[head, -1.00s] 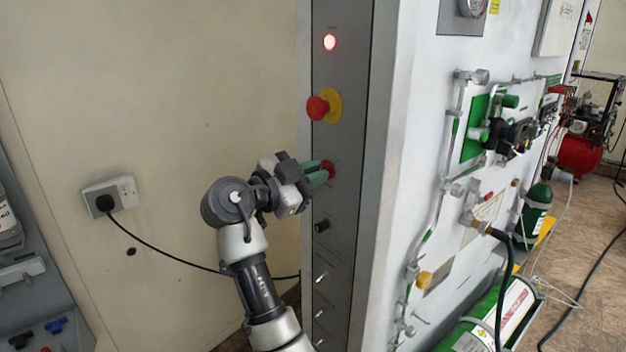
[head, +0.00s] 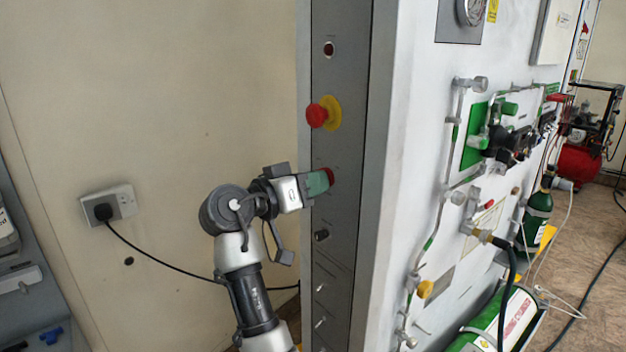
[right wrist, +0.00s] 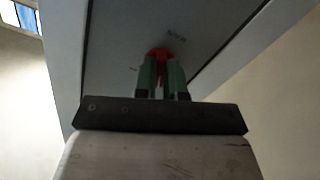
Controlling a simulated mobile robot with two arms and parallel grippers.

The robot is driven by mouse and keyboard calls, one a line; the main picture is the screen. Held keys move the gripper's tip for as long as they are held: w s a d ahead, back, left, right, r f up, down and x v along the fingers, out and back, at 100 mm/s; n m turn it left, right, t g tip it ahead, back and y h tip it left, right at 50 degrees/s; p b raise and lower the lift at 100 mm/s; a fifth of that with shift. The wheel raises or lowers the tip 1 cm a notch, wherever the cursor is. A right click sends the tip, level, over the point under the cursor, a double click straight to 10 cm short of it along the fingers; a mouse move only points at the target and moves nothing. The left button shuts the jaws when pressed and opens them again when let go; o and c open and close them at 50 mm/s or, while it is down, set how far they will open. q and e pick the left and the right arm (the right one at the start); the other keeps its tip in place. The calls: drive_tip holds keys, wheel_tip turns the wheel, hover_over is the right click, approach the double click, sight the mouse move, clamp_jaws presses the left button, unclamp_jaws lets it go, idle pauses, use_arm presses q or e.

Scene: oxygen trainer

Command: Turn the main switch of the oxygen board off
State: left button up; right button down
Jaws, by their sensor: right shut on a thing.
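The oxygen board's grey control panel (head: 340,150) stands upright in the middle of the head view. The red main switch (head: 329,177) is on it, below the emergency stop, and is partly hidden by my right gripper (head: 318,184). The gripper's green fingers are shut on the switch; in the right wrist view the fingers (right wrist: 162,75) sit either side of the red switch (right wrist: 158,53). The indicator lamp (head: 329,49) at the top of the panel is dark. My left gripper is not in view.
A red emergency stop on a yellow plate (head: 326,113) juts out just above my gripper. A black knob (head: 322,236) and several small toggles are below. A wall socket (head: 108,206) with a black cable is at left. Pipes and a green cylinder (head: 505,318) are at right.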

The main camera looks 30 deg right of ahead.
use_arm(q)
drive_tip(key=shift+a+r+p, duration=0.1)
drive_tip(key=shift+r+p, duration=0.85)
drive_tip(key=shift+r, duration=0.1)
use_arm(e)
drive_tip(key=shift+r+n, duration=0.1)
drive_tip(key=shift+n, duration=2.2)
drive_tip(key=c, duration=1.2)
unclamp_jaws()
